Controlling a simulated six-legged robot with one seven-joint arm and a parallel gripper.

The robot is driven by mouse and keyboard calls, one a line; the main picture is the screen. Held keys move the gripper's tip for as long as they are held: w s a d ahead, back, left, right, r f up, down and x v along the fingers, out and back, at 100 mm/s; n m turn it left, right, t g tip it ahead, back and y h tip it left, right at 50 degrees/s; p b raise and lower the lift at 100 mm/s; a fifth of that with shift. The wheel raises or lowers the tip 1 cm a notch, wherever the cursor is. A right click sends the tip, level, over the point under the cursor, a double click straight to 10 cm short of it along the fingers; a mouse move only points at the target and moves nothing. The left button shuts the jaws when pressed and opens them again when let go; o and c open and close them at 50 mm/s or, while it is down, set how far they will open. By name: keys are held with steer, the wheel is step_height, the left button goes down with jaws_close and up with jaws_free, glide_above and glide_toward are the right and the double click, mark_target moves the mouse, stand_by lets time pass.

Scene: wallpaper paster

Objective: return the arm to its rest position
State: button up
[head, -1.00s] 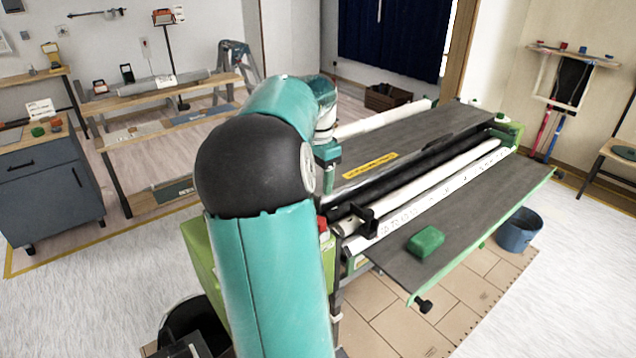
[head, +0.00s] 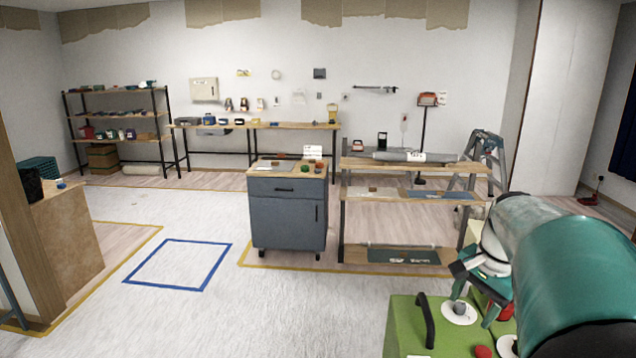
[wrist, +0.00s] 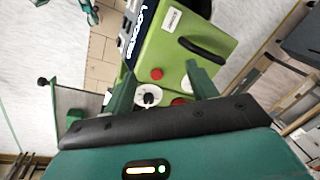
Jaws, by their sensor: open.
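My gripper (wrist: 162,84) is open and empty in the wrist view, its two dark green fingers apart with nothing between them. Beyond the fingers is the green end housing (wrist: 185,50) of the pasting machine, with a black handle, a red button and a white dial. The same green housing (head: 402,328) shows at the bottom of the head view. My teal and grey arm is bent at the lower right of the head view, its end over the housing. I cannot tell the exact gap between fingertips and housing.
A blue-grey cabinet (head: 286,215) and a wooden rack (head: 365,168) stand beyond the machine, with a stepladder (head: 484,158) behind. A blue floor square (head: 163,288) lies on clear floor at left. A wooden counter (head: 62,240) is at far left.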

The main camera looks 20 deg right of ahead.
steer(key=s+a+f+n+t, duration=0.1)
steer(key=s+a+n, duration=0.1)
steer(key=a+n, duration=0.6)
steer(key=s+a+n+t, duration=0.2)
steer(key=a+n, duration=0.5)
steer(key=a, duration=1.6)
steer(key=shift+s+a+f+n, duration=0.3)
steer(key=shift+s+f+n, duration=0.1)
steer(key=shift+s, duration=0.15)
steer(key=c, duration=0.5)
steer(key=shift+d, duration=0.15)
steer(key=shift+d, duration=0.1)
